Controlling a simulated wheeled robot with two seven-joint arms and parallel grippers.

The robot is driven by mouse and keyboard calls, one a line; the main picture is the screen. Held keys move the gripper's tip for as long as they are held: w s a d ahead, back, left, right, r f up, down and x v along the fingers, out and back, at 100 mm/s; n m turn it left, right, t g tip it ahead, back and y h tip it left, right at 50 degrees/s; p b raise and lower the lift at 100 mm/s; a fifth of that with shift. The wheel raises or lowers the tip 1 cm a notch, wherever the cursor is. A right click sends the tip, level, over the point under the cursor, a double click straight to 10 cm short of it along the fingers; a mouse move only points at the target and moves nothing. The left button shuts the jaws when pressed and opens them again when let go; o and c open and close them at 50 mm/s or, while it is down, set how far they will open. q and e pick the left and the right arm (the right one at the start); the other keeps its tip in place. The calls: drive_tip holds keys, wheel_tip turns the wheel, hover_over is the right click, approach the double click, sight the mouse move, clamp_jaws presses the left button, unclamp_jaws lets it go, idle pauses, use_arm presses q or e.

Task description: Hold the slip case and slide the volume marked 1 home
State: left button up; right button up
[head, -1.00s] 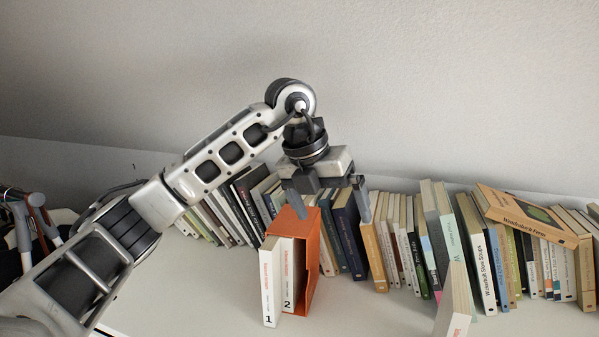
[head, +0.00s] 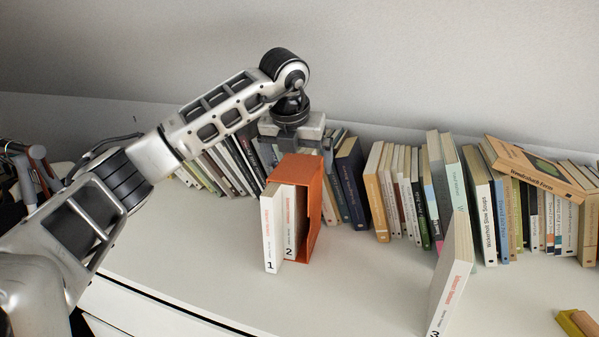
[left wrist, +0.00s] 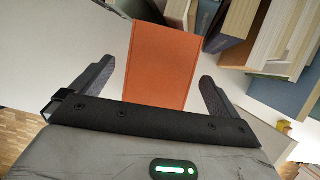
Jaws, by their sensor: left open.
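The orange slip case (head: 314,205) stands upright on the white surface. The white volume marked 1 (head: 269,235) sticks out toward me at its left side, beside the white volume marked 2 (head: 288,222), which also protrudes a little. My left gripper (head: 298,140) is behind the slip case, its fingertips hidden there in the head view. In the left wrist view, my open left gripper (left wrist: 158,73) has a finger on each side of the orange slip case (left wrist: 160,55), with a clear gap at the left finger and a narrow one at the right. My right gripper is not in view.
A row of books (head: 400,190) leans along the back wall, close behind the slip case. A white volume marked 3 (head: 452,275) stands apart at front right. The white surface (head: 350,285) is clear between them, its edge at front left.

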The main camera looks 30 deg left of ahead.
use_arm(q)
drive_tip(key=shift+x, duration=2.1)
